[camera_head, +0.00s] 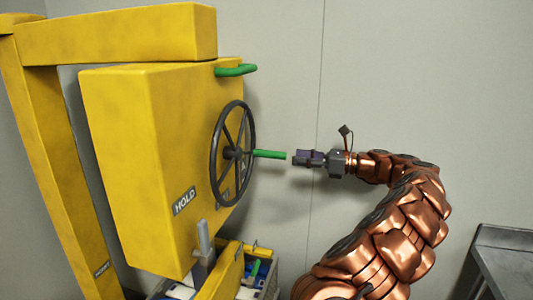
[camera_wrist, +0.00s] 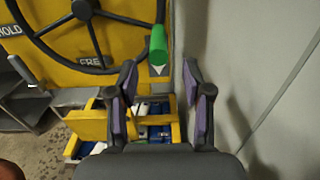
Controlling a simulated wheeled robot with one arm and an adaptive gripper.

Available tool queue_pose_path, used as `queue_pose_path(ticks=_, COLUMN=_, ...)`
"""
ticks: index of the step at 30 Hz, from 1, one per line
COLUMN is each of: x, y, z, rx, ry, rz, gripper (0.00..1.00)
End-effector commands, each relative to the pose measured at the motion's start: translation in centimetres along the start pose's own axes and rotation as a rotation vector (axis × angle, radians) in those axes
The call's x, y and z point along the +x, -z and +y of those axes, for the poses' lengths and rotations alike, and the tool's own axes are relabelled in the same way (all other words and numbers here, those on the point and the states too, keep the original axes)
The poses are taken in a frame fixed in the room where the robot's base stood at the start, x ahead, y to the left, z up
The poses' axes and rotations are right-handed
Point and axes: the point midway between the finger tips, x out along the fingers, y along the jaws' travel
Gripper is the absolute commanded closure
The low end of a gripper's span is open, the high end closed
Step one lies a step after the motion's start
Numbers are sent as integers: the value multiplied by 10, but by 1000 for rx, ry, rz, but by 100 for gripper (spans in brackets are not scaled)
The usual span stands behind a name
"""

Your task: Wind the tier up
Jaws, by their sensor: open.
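The black spoked handwheel (camera_head: 217,160) is on the right face of a big yellow housing (camera_head: 140,170). A green crank handle (camera_head: 270,154) sticks out from the wheel toward my gripper. My gripper (camera_head: 297,158) is open and empty, just right of the handle's free end and apart from it. In the wrist view the green handle (camera_wrist: 158,48) shows ahead, above and between the two purple-padded fingers (camera_wrist: 163,100). The wheel (camera_wrist: 95,20) is at upper left, partly cut off. A label HOLD (camera_head: 185,201) is on the housing, and FREE (camera_wrist: 92,62) shows below the wheel.
A grey lever (camera_head: 203,240) stands below the housing. A yellow-framed tier (camera_head: 225,275) with blue and white packs is beneath it. A second green bar (camera_head: 236,70) juts out at the housing's top. The wall is close behind; a grey metal table (camera_head: 505,250) stands at right.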

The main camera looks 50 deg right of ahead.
Motion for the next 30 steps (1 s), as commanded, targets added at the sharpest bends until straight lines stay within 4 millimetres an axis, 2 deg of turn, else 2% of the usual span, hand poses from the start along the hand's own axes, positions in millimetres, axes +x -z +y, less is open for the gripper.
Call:
queue_pose_path(ticks=5, x=16, y=-1, z=1, rx=0, ry=-9, rz=-1, gripper=50)
queue_pose_path(ticks=18, x=75, y=-1, z=3, rx=-1, ry=-13, rz=0, gripper=50)
queue_pose_path(ticks=22, x=82, y=0, z=3, rx=-2, ry=-10, rz=0, gripper=50)
queue_pose_path(ticks=29, x=82, y=0, z=2, rx=-2, ry=-8, rz=1, gripper=50)
queue_pose_path(ticks=30, x=82, y=0, z=2, rx=-2, ry=-8, rz=1, gripper=55)
